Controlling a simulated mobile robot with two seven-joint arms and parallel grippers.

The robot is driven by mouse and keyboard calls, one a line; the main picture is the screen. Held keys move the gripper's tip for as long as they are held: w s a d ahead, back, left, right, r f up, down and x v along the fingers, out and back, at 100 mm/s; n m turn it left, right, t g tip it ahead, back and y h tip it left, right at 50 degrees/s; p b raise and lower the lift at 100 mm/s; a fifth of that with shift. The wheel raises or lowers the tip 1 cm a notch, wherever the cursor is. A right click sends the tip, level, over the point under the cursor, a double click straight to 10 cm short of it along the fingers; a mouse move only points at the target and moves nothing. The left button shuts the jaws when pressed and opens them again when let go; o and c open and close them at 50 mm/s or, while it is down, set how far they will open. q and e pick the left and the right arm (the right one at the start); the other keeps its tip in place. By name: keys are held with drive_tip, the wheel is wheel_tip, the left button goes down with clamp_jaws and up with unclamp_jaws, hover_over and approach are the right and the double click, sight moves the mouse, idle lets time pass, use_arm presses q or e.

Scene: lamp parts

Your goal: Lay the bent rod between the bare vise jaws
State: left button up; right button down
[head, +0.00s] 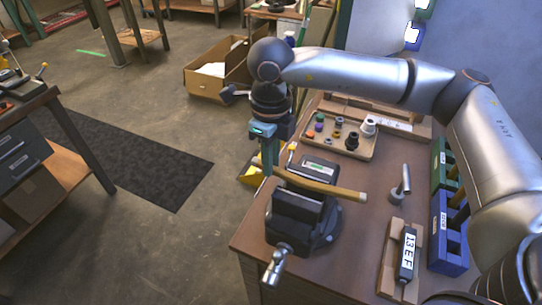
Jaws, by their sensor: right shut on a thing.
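The vise (297,212) is dark grey and stands at the near left corner of the workbench, its handle toward me. The bent rod (335,190) is tan and slim. My right gripper (269,165) is shut on the rod's left end, left of the vise, pointing down. My left gripper is out of view.
On the bench (350,236), a wooden tray (374,150) holds several small parts behind the vise.

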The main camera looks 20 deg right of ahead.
wheel_tip(320, 180, down, 8)
drive_tip(key=b, duration=0.6)
drive_tip(key=shift+b, duration=0.4)
idle(0.5)
drive_tip(key=shift+f+b, duration=0.35)
drive_tip(key=c, duration=0.7)
unclamp_jaws()
drive_tip(key=shift+c, duration=0.2)
